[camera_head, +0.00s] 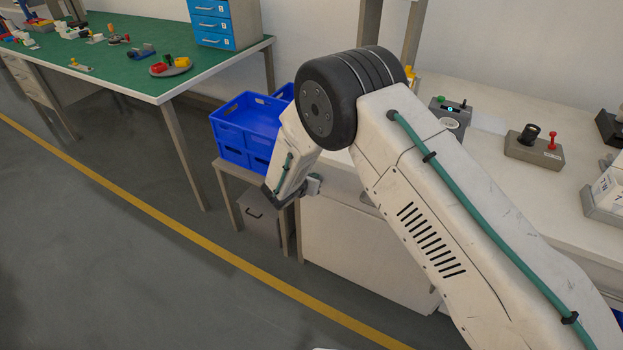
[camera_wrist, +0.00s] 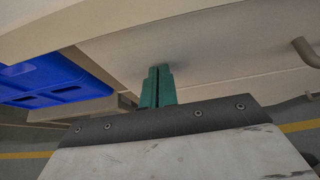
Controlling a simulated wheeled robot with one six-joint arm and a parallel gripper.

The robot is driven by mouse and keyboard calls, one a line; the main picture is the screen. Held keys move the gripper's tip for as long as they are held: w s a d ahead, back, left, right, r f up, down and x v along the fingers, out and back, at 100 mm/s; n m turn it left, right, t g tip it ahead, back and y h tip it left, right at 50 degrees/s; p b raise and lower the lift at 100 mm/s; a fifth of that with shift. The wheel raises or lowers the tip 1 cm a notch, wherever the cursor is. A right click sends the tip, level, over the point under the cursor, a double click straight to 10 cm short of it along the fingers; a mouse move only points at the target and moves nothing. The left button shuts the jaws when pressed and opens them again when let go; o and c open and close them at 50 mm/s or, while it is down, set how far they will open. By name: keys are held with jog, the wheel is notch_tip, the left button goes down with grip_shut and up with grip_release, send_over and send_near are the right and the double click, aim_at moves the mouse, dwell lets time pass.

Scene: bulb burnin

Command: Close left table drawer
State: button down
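My arm reaches from the lower right of the head view to the front of the white table (camera_head: 490,160). My gripper (camera_wrist: 158,84) shows teal fingers close together with only a thin dark line between them and nothing held. The fingertips are at or very near a pale flat front panel (camera_wrist: 210,45), which looks like a drawer front; I cannot tell whether they touch. A grey bar handle (camera_wrist: 305,52) shows to the right of the fingers. My arm hides much of this front in the head view, so how far the drawer stands open cannot be told.
Blue crates (camera_head: 245,128) sit on a small stand left of my gripper, with a grey bin (camera_head: 260,215) beneath. A green-topped table (camera_head: 110,60) stands at the back left. A device with a red knob (camera_head: 535,148) is on the white table. The floor left is clear.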

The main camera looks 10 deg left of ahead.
jog(key=s+a+f+v, duration=0.1)
jog(key=f+v, duration=0.1)
jog(key=v, duration=1.2)
jog(key=s+d+r+m+g+h, duration=0.2)
jog(key=s+d+r+m+g, duration=0.45)
jog(key=d, duration=0.65)
jog(key=s+d+r+m+g+h, duration=0.1)
jog(key=s+d+r+m+g, duration=0.3)
jog(key=s+d+r+m, duration=0.65)
jog(key=s+d+r+m+y, duration=0.7)
jog(key=s+d+r+m, duration=0.7)
jog(key=s+d+r, duration=0.2)
jog(key=shift+s+r+m+t, duration=0.3)
jog(key=shift+s+r+t, duration=0.05)
jog(key=shift+s, duration=0.15)
